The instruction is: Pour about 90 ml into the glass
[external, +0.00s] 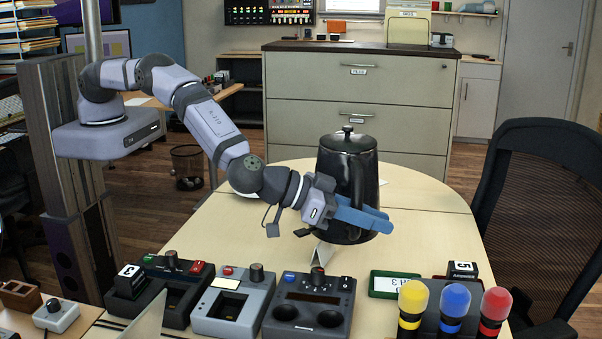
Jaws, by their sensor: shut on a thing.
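A dark, glossy pot with a knobbed lid (345,165) stands upright over the light wooden table. I cannot make out a glass in this view; the pot and gripper hide part of the table.
Control boxes (310,302) line the table's near edge. A black chair (545,190) is at right. The table (440,225) is clear right of the pot.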

